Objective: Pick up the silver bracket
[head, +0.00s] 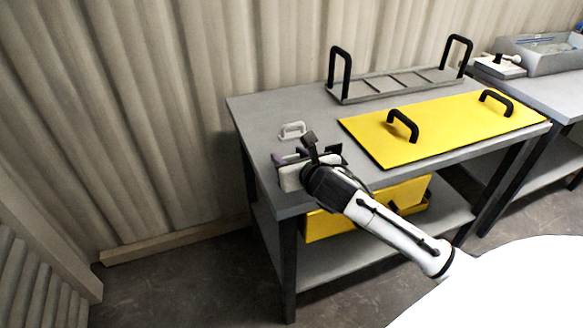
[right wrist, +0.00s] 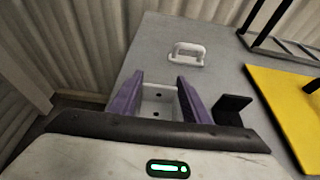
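A pale silver-grey bracket (right wrist: 158,101) with dark holes lies on the grey table, seen between my right gripper's purple fingers in the right wrist view. My right gripper (right wrist: 155,92) is open, with one finger on each side of this bracket. I cannot tell whether the fingers touch it. In the head view the right gripper (head: 293,157) is over the table's near left corner and mostly hides the bracket. My left gripper is not in view.
A white handle-shaped piece (head: 292,130) lies just behind the gripper. A black bracket (right wrist: 232,109) is close to the right finger. A yellow panel with black handles (head: 440,128) and a grey rack (head: 395,84) occupy the right of the grey table (head: 262,108).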

